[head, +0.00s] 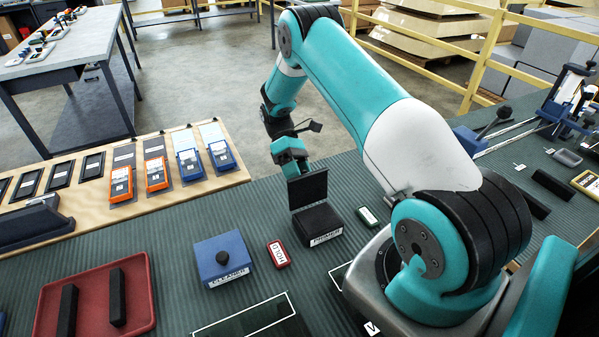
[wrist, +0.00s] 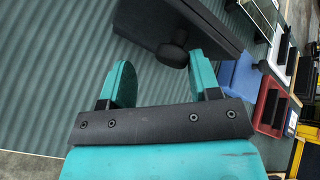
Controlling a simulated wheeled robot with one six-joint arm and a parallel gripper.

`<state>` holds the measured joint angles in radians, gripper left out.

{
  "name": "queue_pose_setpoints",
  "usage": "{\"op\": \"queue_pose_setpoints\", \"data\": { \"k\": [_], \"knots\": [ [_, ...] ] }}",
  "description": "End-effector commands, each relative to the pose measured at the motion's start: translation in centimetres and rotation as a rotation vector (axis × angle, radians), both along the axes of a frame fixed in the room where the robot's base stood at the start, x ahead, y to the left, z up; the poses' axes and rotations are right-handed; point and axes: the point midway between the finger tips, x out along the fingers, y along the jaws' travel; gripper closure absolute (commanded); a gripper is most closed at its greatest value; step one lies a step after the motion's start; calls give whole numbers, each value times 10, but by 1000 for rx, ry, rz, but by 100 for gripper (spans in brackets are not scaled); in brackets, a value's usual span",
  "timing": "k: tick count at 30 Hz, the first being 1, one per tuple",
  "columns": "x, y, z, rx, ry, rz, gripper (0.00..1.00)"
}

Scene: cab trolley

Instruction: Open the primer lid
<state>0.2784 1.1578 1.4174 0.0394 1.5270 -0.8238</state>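The black primer box (head: 318,226), with a white PRIMER label on its front, stands on the ribbed green mat. Its black lid (head: 308,188) stands up nearly vertical at the back edge of the box. In the wrist view the lid (wrist: 205,22) shows its outer face, with a round black knob (wrist: 173,52). My gripper (head: 296,168) is behind the lid, partly hidden by it in the head view. In the wrist view my gripper (wrist: 162,80) is open, its teal fingers wide apart. The knob lies beyond the fingers, nearer the right one; contact cannot be told.
A blue CLEANER box (head: 222,258) with a closed lid and black knob stands left of the primer. A red HOLD tag (head: 278,253) and a green-framed tag (head: 367,216) lie beside the primer box. A red tray (head: 93,300) holds two black bars.

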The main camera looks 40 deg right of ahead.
Motion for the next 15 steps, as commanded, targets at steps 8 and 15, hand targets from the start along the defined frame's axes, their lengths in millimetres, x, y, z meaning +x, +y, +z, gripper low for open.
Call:
{"op": "queue_pose_setpoints", "data": {
  "k": [8,15],
  "knots": [
    [0,-3,3,0,-2,-6,45],
    [4,-4,5,-1,-4,-3,45]
  ]
}}
